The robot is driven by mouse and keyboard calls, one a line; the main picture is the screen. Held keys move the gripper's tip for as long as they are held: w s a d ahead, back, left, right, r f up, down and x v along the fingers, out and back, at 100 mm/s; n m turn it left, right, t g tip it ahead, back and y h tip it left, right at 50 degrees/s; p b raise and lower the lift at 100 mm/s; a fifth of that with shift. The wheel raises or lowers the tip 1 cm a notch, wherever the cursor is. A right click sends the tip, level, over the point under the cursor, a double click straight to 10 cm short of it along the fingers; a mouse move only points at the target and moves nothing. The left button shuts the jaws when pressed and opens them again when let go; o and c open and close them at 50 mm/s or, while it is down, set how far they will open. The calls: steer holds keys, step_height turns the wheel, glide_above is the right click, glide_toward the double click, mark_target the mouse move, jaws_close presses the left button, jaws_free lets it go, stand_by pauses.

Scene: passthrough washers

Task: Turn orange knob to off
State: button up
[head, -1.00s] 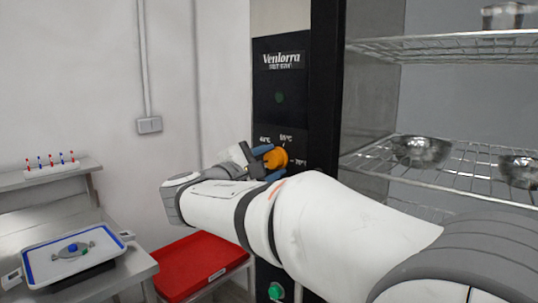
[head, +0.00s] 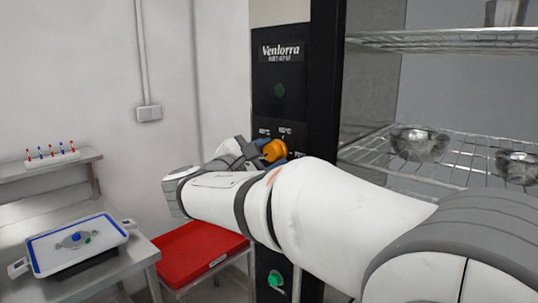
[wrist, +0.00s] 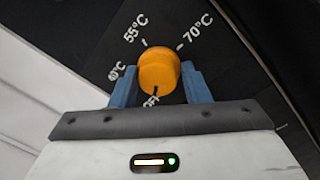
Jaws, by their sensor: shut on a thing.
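The orange knob (head: 274,150) sits on the black control panel of the Venlorra cabinet. In the wrist view the knob (wrist: 158,68) shows between the two blue fingers of my gripper (wrist: 160,84), which is shut on it. A short dark mark at the knob's lower edge points down toward the OFF label (wrist: 150,101), which is partly hidden by my gripper. The labels 40°C, 55°C (wrist: 135,29) and 70°C (wrist: 197,32) lie around the knob's upper side. In the head view my arm hides part of the panel below the knob.
Wire shelves with metal bowls (head: 420,143) are inside the cabinet at right. A green button (head: 275,279) is low on the panel. At left are a red tray (head: 200,252), a blue-rimmed tray (head: 40,262) and a rack of tubes (head: 52,159).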

steer(key=o, duration=0.6)
steer(key=shift+r, duration=0.25)
steer(key=shift+o, duration=1.3)
steer(key=shift+f, duration=0.15)
steer(key=b+v, duration=0.1)
steer(key=v, duration=0.6)
steer(key=shift+s+a+b, duration=0.25)
steer(key=shift+b, duration=0.05)
steer(key=shift+f, duration=0.1)
